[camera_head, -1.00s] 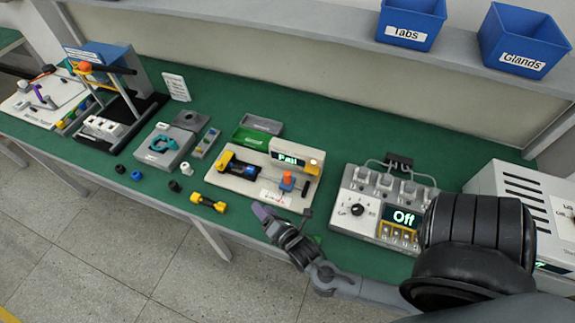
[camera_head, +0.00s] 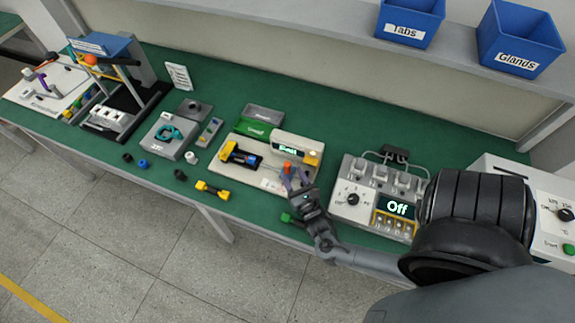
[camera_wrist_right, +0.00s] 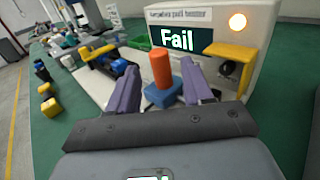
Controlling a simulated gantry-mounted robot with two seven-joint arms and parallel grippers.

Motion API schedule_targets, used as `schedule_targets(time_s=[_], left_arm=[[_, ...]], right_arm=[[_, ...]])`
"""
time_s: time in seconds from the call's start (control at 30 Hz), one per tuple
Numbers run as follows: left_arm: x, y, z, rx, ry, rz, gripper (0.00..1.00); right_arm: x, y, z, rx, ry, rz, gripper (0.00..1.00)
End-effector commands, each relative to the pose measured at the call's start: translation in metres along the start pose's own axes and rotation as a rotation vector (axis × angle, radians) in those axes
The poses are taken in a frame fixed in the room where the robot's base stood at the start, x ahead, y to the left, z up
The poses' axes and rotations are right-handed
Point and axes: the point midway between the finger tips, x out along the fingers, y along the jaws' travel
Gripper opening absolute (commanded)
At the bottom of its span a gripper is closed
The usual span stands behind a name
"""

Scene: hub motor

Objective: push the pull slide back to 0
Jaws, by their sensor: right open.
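The pull slide shows in the right wrist view as a blue block (camera_wrist_right: 163,93) with an upright orange post (camera_wrist_right: 161,69). It sits on the white base of the pull tester (camera_head: 277,183). The post also shows in the head view (camera_head: 287,167), partly hidden by my gripper. My right gripper (camera_head: 295,178) is open, and its purple fingers stand on either side of the post in the wrist view (camera_wrist_right: 159,76). A gap shows on both sides; I cannot tell how deep the post is between them. The tester display (camera_wrist_right: 178,37) reads "Fail". My left gripper is not in view.
A yellow-and-black part (camera_head: 240,156) lies on the tester base, left of the slide. A yellow-and-black connector (camera_head: 213,190) lies on the green bench in front. A grey box with dial and "Off" display (camera_head: 375,198) stands close to the right of my gripper.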

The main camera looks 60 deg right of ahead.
Motion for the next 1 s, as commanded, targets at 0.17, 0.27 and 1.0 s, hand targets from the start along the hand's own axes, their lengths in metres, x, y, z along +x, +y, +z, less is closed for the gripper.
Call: schedule_targets(time_s=[0.17,0.27,1.0], left_arm=[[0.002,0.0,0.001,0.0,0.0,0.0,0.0],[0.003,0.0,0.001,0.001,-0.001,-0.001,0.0],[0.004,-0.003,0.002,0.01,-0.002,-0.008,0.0]], right_arm=[[0.028,0.0,0.0,0.001,-0.002,0.0,0.51],[0.038,0.001,-0.001,0.001,0.001,0.001,0.51],[0.05,0.001,0.0,0.002,0.002,0.001,0.15]])
